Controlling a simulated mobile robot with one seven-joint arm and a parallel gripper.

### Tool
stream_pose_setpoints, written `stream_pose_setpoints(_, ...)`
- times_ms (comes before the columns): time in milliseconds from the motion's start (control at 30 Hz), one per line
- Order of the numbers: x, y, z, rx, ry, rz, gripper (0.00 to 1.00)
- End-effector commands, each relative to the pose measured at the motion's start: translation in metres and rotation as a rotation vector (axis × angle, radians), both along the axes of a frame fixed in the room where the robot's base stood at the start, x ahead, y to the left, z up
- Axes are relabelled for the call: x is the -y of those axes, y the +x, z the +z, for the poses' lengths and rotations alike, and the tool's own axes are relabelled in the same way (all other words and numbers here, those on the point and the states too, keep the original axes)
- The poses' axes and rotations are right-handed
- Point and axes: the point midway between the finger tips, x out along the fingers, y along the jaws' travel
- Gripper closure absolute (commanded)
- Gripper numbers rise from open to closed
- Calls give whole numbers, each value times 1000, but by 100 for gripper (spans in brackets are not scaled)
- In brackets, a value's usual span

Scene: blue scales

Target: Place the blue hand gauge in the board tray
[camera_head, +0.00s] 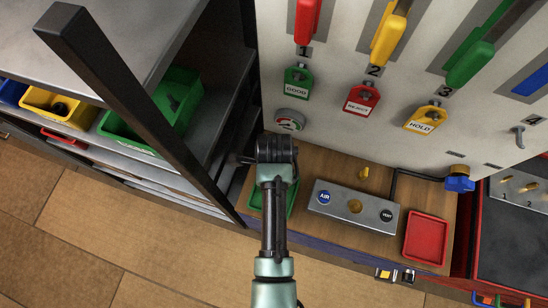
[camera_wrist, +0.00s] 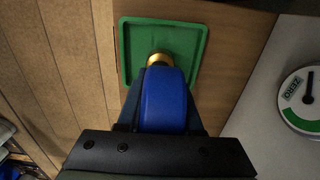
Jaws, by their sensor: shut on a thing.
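My gripper (camera_wrist: 162,112) is shut on the blue hand gauge (camera_wrist: 165,97), which has a brass-coloured tip. In the wrist view, the gauge's tip points over a shallow green tray (camera_wrist: 127,50). The gauge hides the tray's lower middle, and the gap between the tip and the tray floor is hard to judge. In the head view, my gripper (camera_head: 274,150) is above the left end of the wooden bench. The green tray (camera_head: 255,198) shows partly behind my arm. The gauge is hidden there. I cannot tell which tray is the board tray.
A grey button box (camera_head: 354,209) and a red tray (camera_head: 427,239) stand right of my arm on the bench. The white panel (camera_head: 340,130) with a round dial (camera_head: 289,121) and hanging tags rises behind. A dark post (camera_head: 140,110) and shelves with bins stand left.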

Motion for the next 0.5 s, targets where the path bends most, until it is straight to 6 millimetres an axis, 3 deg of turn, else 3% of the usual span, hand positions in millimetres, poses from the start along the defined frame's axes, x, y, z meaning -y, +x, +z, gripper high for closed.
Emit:
stream_pose_setpoints(133, 0, 1, -11, 3, 0, 0, 100)
stream_pose_setpoints(500, 0, 1, -15, 3, 0, 0, 100)
